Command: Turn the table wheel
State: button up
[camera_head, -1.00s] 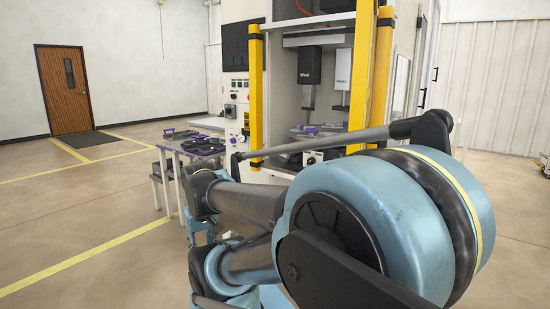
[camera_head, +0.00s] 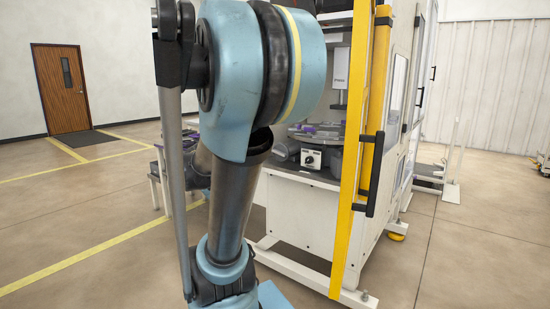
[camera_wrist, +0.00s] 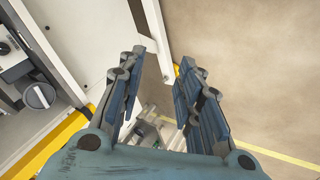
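Inside the machine, a round grey table (camera_head: 318,130) with purple-marked parts on it shows in the head view. Below it is a small box with a white face and a dark dial (camera_head: 311,159). In the wrist view a round grey knob (camera_wrist: 40,96) on a dark block shows at the left; I cannot tell which of these is the table wheel. My gripper (camera_wrist: 163,62) shows in the wrist view with its two blue-grey fingers apart and nothing between them. It is apart from the knob. In the head view my gripper is out of sight.
The machine has a yellow post (camera_head: 358,120) with a black handle, and white feet on the floor (camera_head: 450,260). A side table at the left is largely hidden behind my arm. Open floor lies left and right.

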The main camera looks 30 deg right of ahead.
jog(key=w+d+r+n+t+h, duration=0.15)
jog(key=w+d+h, duration=0.35)
jog(key=w+d, duration=0.6)
jog(key=w+d+r+n+t+h, duration=0.1)
jog(key=w+d+r+h, duration=0.2)
jog(key=w+d+h, duration=0.55)
jog(key=w+d+y, duration=0.1)
jog(key=w+d, duration=0.2)
jog(key=d, duration=0.3)
jog(key=w+d+y, duration=0.1)
jog(key=w+d, duration=0.2)
jog(key=d, duration=0.3)
jog(key=w+d+y, duration=0.1)
jog(key=w+d, duration=0.2)
jog(key=d, duration=0.3)
jog(key=shift+w+d+t, duration=0.15)
jog(key=shift+d+t, duration=0.1)
jog(key=shift+d, duration=0.15)
jog(key=shift+c, duration=0.6)
grip_shut()
